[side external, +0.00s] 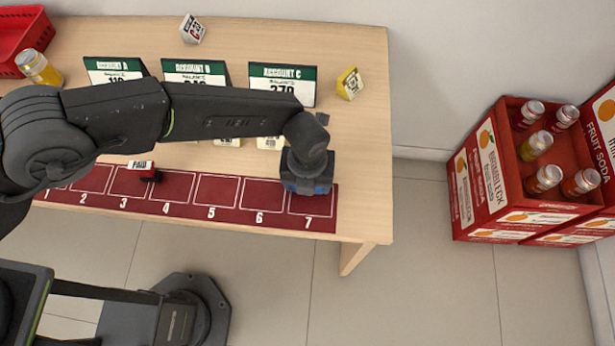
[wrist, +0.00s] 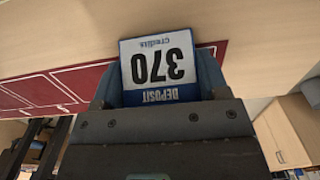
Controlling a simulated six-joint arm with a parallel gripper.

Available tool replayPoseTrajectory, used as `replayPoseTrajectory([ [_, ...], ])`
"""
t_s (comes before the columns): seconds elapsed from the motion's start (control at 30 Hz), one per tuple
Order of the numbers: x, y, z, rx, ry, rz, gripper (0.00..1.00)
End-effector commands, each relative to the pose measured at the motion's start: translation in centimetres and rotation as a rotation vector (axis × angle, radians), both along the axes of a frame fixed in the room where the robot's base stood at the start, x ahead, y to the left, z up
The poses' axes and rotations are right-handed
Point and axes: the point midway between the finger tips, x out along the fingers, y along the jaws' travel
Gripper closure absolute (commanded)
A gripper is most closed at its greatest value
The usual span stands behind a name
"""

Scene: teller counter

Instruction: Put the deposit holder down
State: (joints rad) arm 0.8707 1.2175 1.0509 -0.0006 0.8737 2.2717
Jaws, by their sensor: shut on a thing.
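The deposit holder (wrist: 158,62) is blue and carries a white card reading "DEPOSIT 370 credits", upside down in the wrist view. My gripper (wrist: 160,88) is shut on it, with a jaw on each side. In the side external view, my gripper (side external: 307,170) points down over slot 7 of the dark red numbered mat (side external: 313,207). Only a blue edge of the holder (side external: 318,189) shows below it there. I cannot tell whether the holder touches the mat.
Account stands A (side external: 113,70), B (side external: 196,72) and C (side external: 282,81) stand behind the mat. A yellow block (side external: 349,83) is at the back right. The counter's right edge (side external: 388,150) is close to slot 7.

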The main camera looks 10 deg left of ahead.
Motion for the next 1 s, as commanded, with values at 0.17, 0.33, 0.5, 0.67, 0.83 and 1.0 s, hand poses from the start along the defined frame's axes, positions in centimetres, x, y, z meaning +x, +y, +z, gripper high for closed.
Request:
replayPoseTrajectory([
  [0.17, 0.1, 0.0, 0.1, -0.002, -0.001, 0.000, 0.56],
  [0.33, 0.0, 0.0, -0.3, -0.001, -0.001, 0.000, 0.31],
  [0.5, 0.0, 0.0, -0.2, -0.001, -0.001, 0.000, 0.15],
  [0.67, 0.0, 0.0, -0.2, -0.001, -0.001, 0.000, 0.07],
  [0.83, 0.0, 0.0, -0.1, -0.001, -0.001, 0.000, 0.07],
  [1.0, 0.1, -0.1, 1.4, -0.002, -0.002, 0.000, 0.07],
])
